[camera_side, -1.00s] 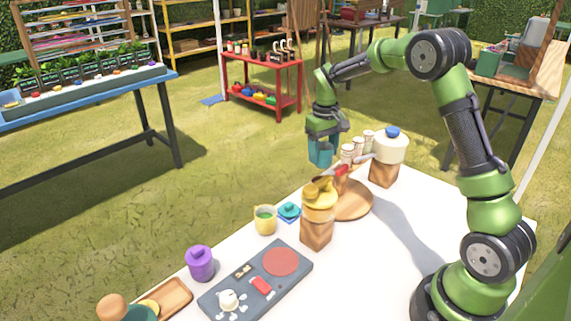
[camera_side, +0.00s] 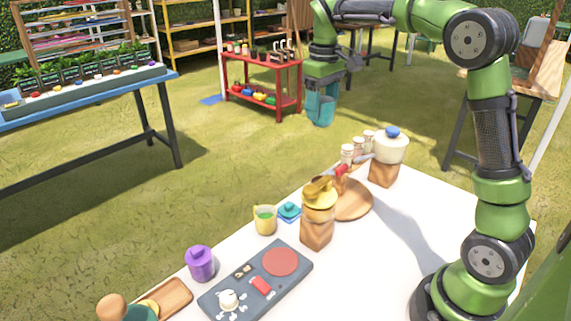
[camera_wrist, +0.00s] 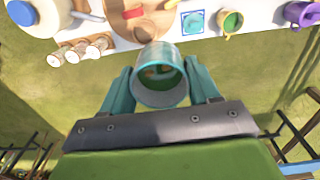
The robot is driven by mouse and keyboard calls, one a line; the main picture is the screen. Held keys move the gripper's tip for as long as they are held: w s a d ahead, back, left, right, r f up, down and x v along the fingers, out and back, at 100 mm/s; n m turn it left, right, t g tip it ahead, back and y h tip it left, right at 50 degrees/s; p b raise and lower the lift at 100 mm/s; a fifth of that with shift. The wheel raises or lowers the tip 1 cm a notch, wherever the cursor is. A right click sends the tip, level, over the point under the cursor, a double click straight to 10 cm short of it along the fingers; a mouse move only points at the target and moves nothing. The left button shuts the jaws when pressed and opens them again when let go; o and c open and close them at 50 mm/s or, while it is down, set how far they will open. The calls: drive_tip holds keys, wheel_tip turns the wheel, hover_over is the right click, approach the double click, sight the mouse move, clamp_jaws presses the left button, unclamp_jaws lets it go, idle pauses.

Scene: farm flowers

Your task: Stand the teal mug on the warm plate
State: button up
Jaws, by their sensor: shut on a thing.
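My gripper (camera_side: 321,97) is shut on the teal mug (camera_side: 320,110) and holds it high, past the far edge of the white table. In the wrist view the teal mug (camera_wrist: 160,76) sits between the two teal fingers, its round open mouth facing the camera. The warm plate is most likely the red disc (camera_side: 281,262) on the grey hob panel (camera_side: 232,300), which lies at the table's front left. The disc is bare, and the mug is far from it.
On the white table (camera_side: 420,190) stand a yellow pot on a wooden block (camera_side: 318,220), a white pot (camera_side: 389,147), several shakers (camera_side: 352,150), a round board (camera_side: 352,203), a yellow cup (camera_side: 265,220), a teal-lidded item (camera_side: 289,211) and a purple pot (camera_side: 200,264).

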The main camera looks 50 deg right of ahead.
drive_tip(key=s+a+r+n, duration=0.2)
drive_tip(key=s+a+n, duration=0.6)
drive_tip(key=s+a, duration=0.35)
drive_tip(key=s+a+f+n, duration=0.1)
drive_tip(key=s+a+n, duration=0.2)
drive_tip(key=s, duration=0.3)
drive_tip(key=s+a+f+n, duration=0.2)
drive_tip(key=s+a+n, duration=0.1)
drive_tip(key=s, duration=0.3)
drive_tip(key=shift+f+n, duration=0.25)
drive_tip(key=shift+n, duration=0.35)
wheel_tip(320, 180, down, 14)
drive_tip(key=shift+f, duration=0.1)
hover_over(279, 261)
drive_tip(key=shift+s+f, duration=0.25)
drive_tip(key=shift+f, duration=0.85)
drive_tip(key=shift+w+f, duration=0.2)
drive_tip(key=shift+f, duration=1.6)
drive_tip(key=shift+f, duration=0.1)
